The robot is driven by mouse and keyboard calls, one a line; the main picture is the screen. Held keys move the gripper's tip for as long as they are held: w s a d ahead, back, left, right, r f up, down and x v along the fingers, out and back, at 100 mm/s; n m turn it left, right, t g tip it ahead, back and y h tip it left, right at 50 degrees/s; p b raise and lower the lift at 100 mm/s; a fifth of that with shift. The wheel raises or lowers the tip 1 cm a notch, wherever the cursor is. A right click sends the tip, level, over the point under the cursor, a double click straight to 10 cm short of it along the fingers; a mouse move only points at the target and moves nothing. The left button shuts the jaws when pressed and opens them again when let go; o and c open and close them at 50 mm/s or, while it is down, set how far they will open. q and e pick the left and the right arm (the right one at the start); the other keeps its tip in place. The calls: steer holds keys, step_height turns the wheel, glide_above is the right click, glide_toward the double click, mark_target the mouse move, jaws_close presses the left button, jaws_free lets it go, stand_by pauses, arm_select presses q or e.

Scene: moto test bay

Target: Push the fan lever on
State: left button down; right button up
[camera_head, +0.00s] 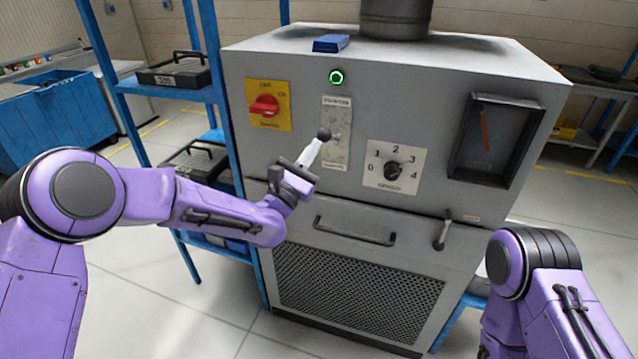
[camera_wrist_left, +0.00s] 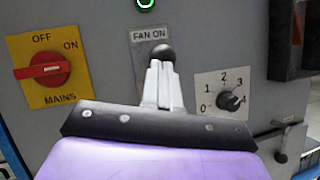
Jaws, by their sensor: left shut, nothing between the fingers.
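The fan lever (camera_head: 324,134) shows as a dark ball knob in front of a pale upright plate (camera_head: 337,113) on the grey cabinet's front. In the left wrist view the knob (camera_wrist_left: 163,53) stands just beyond my fingertips, below the words FAN ON on the plate (camera_wrist_left: 149,37). My left gripper (camera_head: 313,150) is shut and empty, pointing up at the knob from below left. Its fingertips (camera_wrist_left: 159,68) overlap the knob's lower edge in that view; I cannot tell whether they touch. The lever's stem is hidden. My right arm shows at the lower right, its gripper out of view.
A red MAINS switch (camera_head: 265,106) on a yellow plate is left of the lever. A numbered dial (camera_head: 393,170) and a dark gauge (camera_head: 497,140) are right. Above is a green-lit ring (camera_head: 336,77). A drawer handle (camera_head: 354,231) sticks out below. A blue shelf (camera_head: 167,88) stands left.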

stand_by(0.5)
arm_select(q)
steer(key=b+v, duration=0.6)
steer(key=v, duration=0.7)
steer(key=shift+a+b, duration=0.35)
steer(key=shift+r, duration=0.1)
